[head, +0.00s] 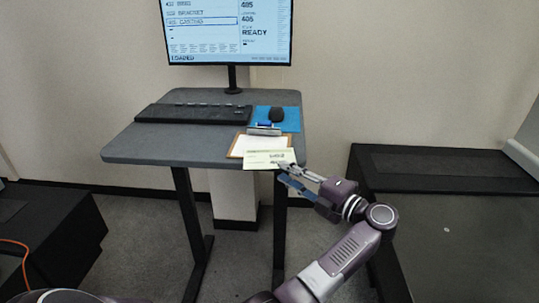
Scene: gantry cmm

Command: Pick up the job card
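The job card (267,158), a pale green-and-white printed card, lies at the front right edge of the desk. It overlaps the lower part of a clipboard (236,147) with a white sheet. The upper finger overlaps the card's corner in the picture; the lower finger is just below the desk edge. I cannot tell whether either finger touches the card. My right gripper is not in view.
The grey desk (135,151) carries a black keyboard (195,114), a blue mat (291,118) with a dark mouse (276,114), and a monitor (230,35). A large dark block (445,220) stands right of the desk. The desk's front left is clear.

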